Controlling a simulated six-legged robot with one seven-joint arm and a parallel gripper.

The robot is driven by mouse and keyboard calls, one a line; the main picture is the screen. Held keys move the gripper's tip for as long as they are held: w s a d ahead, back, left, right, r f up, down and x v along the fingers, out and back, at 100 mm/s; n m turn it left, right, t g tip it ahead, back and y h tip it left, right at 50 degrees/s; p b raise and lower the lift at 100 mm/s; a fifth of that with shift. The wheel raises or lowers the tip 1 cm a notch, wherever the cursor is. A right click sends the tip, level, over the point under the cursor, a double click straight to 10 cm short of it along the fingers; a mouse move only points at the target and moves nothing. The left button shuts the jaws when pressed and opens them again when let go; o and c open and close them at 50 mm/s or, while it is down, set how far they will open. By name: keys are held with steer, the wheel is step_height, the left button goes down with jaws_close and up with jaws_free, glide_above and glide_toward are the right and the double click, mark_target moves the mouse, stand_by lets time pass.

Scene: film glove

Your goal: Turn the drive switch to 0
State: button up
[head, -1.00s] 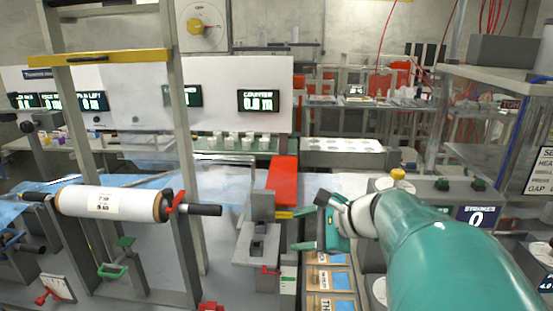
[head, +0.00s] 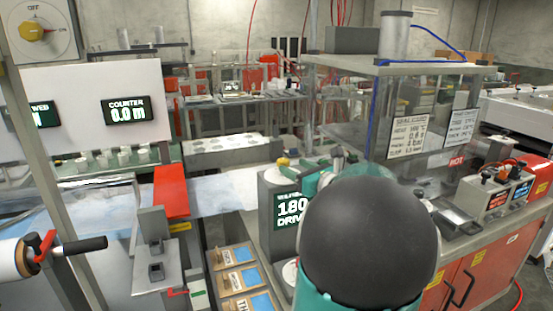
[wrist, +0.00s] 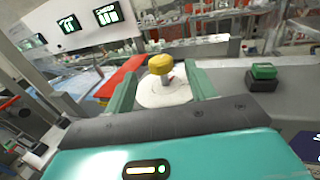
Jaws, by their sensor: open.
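A yellow knob (wrist: 160,65) stands on a round white dial plate (wrist: 165,92), seen between my fingers in the wrist view. In the head view the yellow knob (head: 283,162) is on top of a grey console (head: 262,205) whose screen (head: 290,212) reads "180" and "DRIV", partly covered by my arm. My gripper (wrist: 162,78) is open, with one finger on each side of the knob in the wrist view. I cannot tell whether the fingers touch it. The knob's setting and dial marks are not readable.
A green button (wrist: 263,71) on a dark base stands right of the dial. Another yellow rotary switch (head: 38,28) marked OFF is on the wall box at the upper left. A clear-walled machine on a red cabinet (head: 470,272) stands at the right.

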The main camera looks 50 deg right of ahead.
steer(key=x, duration=0.8)
steer(key=shift+w, duration=0.1)
steer(key=shift+c, duration=0.3)
steer(key=c, duration=0.9)
steer(key=shift+a+n+t+y, duration=0.1)
steer(key=shift+n+t+y, duration=0.2)
steer(key=shift+n+y, duration=0.9)
steer(key=shift+a+r+n+y, duration=0.15)
steer(key=shift+n+y, duration=0.4)
steer(key=shift+y, duration=0.65)
steer(key=shift+a+f+n+y, duration=0.15)
steer(key=shift+n+y, duration=0.4)
steer(key=shift+y, duration=0.65)
steer(key=shift+r, duration=0.1)
steer(key=o, duration=1)
steer(key=shift+c, duration=0.2)
